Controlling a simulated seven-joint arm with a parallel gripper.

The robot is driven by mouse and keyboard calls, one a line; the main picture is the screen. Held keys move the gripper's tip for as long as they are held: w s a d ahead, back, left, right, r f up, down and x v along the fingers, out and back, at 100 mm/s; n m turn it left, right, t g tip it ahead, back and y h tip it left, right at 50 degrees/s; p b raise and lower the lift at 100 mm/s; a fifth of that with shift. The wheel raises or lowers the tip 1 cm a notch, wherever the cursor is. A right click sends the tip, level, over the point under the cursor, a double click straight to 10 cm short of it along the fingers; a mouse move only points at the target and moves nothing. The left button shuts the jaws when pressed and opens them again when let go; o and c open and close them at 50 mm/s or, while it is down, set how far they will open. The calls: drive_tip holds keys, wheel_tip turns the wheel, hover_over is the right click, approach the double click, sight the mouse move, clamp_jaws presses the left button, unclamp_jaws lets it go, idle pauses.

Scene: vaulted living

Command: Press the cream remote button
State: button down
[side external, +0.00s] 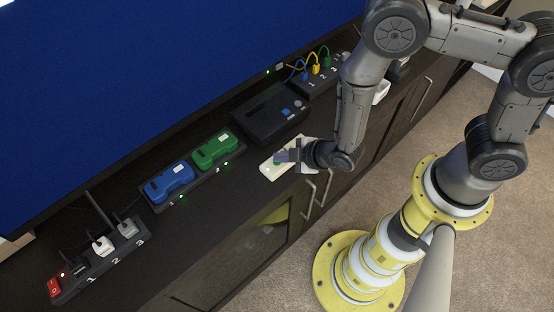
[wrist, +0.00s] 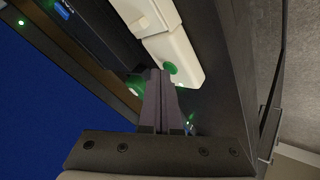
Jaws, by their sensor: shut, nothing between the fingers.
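The cream remote (side external: 268,170) lies on the dark cabinet top near its front edge, partly hidden by my gripper in the side external view. In the wrist view the cream remote (wrist: 157,22) lies beyond the fingertips, with a round green button (wrist: 170,68) near its close end. My gripper (side external: 281,157) is shut and empty, low over the remote. In the wrist view the shut fingertips (wrist: 161,73) are right beside the green button. I cannot tell whether they touch it.
Green (side external: 214,149) and blue (side external: 169,184) handsets sit in a dock to the left. A large blue screen (side external: 150,70) stands behind.

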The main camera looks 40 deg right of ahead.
drive_tip(key=shift+r, duration=0.8)
drive_tip(key=shift+r, duration=0.1)
drive_tip(key=shift+r, duration=2.4)
